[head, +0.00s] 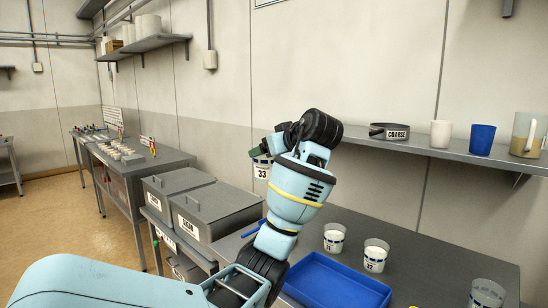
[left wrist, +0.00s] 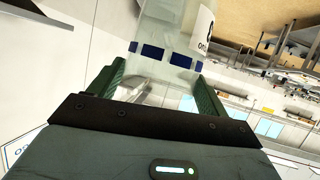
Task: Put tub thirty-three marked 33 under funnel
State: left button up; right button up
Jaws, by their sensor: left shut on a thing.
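Tub thirty-three (head: 262,171), a clear cup with a white label marked 33, is held in the air above the grey lidded bins. My left gripper (head: 262,153) is shut on it, and my own arm covers part of the view beside it. In the left wrist view the tub (left wrist: 168,28) sits between the green fingers of the left gripper (left wrist: 162,80), with a band of dark blue squares and part of a label showing. I see no funnel in either view. My right gripper is not in view.
Tubs marked 31 (head: 334,238) and 32 (head: 375,256) stand on the grey bench by a blue tray (head: 345,285). Another clear tub (head: 486,295) is at lower right. A wall shelf (head: 420,150) holds a COARSE sieve (head: 390,132), cups and a jug (head: 528,135).

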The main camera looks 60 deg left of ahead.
pick_arm(q)
jog(key=w+d+f+m+t+h, duration=0.3)
jog(key=w+d+f+m+t, duration=0.25)
jog(key=d+f, duration=0.35)
jog(key=w+d+f+m+t+h, duration=0.35)
jog(key=d+f+m+t, duration=0.35)
jog(key=f, duration=0.4)
jog(key=s+d+f+m+t+h, duration=0.1)
jog(key=s+d+f+m+h, duration=0.35)
jog(key=d+f, duration=0.5)
jog(key=s+d+f+m+t+h, duration=0.1)
jog(key=s+d+f+m+h, duration=0.35)
jog(key=d+f, duration=0.45)
jog(key=d+n+y, duration=0.2)
jog(key=d, duration=0.8)
jog(key=shift+r, duration=0.3)
jog(key=shift+d+n, duration=0.15)
jog(key=shift+n, duration=0.1)
